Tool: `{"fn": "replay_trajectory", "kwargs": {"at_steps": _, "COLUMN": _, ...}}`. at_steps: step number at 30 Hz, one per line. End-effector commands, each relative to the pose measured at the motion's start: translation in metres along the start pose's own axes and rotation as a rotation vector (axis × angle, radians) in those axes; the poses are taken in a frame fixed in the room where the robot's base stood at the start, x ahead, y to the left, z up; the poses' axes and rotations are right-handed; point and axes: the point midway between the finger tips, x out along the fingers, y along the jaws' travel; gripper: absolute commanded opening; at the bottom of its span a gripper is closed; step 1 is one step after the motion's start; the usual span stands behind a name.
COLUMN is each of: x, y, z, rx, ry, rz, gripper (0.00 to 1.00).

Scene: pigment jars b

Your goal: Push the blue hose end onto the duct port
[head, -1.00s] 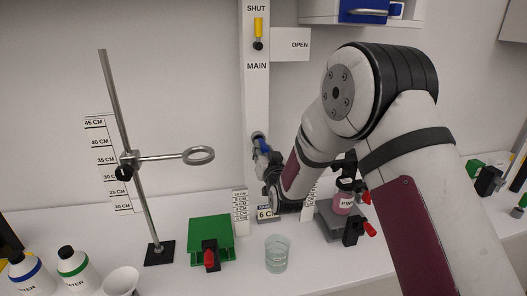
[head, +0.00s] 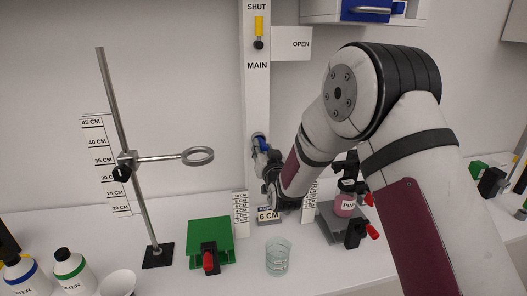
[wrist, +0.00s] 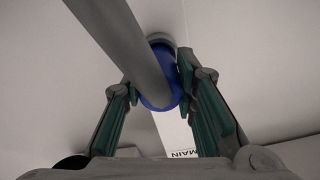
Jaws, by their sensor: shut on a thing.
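The blue hose end (wrist: 157,96) sits between the two fingers of my gripper (wrist: 160,84) in the wrist view, with the fingers shut on its sides. The grey hose (wrist: 125,35) runs across the top and hides part of it. The grey round duct port (wrist: 160,37) shows just beyond the blue end, close against it. I cannot tell how far the end is over the port. In the head view the blue hose end (head: 263,143) is at the white column, with my gripper (head: 265,151) at it.
The white MAIN column (head: 257,100) stands against the wall, with a yellow handle (head: 259,27) above. A ring stand (head: 128,160), green stand (head: 209,236), glass beaker (head: 278,257) and pink jar (head: 345,205) are on the bench.

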Motion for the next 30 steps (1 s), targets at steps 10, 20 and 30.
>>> {"fn": "replay_trajectory", "kwargs": {"at_steps": 10, "x": 0.009, "y": 0.0, "z": 0.0, "rx": 0.0, "ry": 0.001, "rz": -0.001, "gripper": 0.0}}
{"fn": "replay_trajectory", "kwargs": {"at_steps": 20, "x": 0.014, "y": 0.0, "z": 0.0, "rx": 0.0, "ry": 0.001, "rz": 0.0, "gripper": 0.38}}
{"fn": "replay_trajectory", "kwargs": {"at_steps": 30, "x": 0.014, "y": 0.0, "z": 0.0, "rx": 0.0, "ry": 0.0, "rz": 0.0, "gripper": 0.5}}
